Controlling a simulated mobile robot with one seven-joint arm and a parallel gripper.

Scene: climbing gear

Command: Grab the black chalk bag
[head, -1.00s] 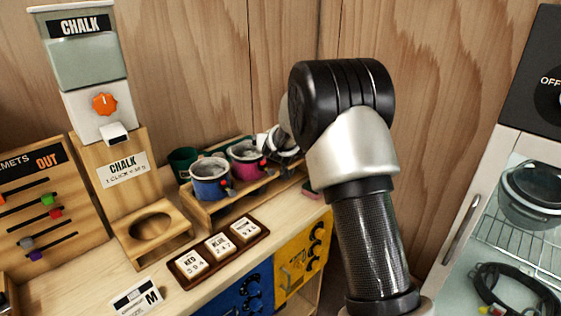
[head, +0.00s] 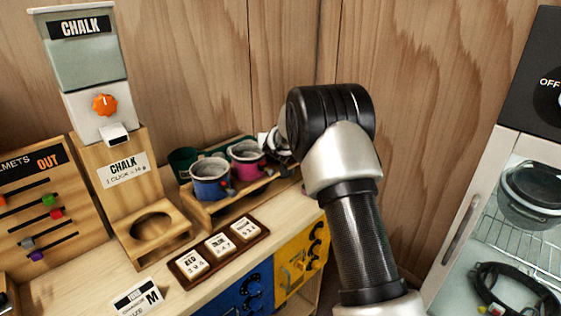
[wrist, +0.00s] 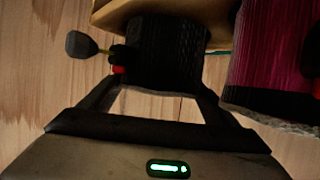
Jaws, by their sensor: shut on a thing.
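The black chalk bag (wrist: 167,52) fills the middle of the wrist view, with a small red part and a dark knob-like piece at its left side. My gripper (wrist: 158,88) has one finger on each side of the bag and is shut on it. In the head view my gripper (head: 268,143) is at the right end of the wooden bag rack, mostly behind my arm. The black bag is largely hidden there, and I cannot tell whether it is clear of the rack.
A label tray (head: 218,247) lies in front. A chalk dispenser (head: 95,85) stands left.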

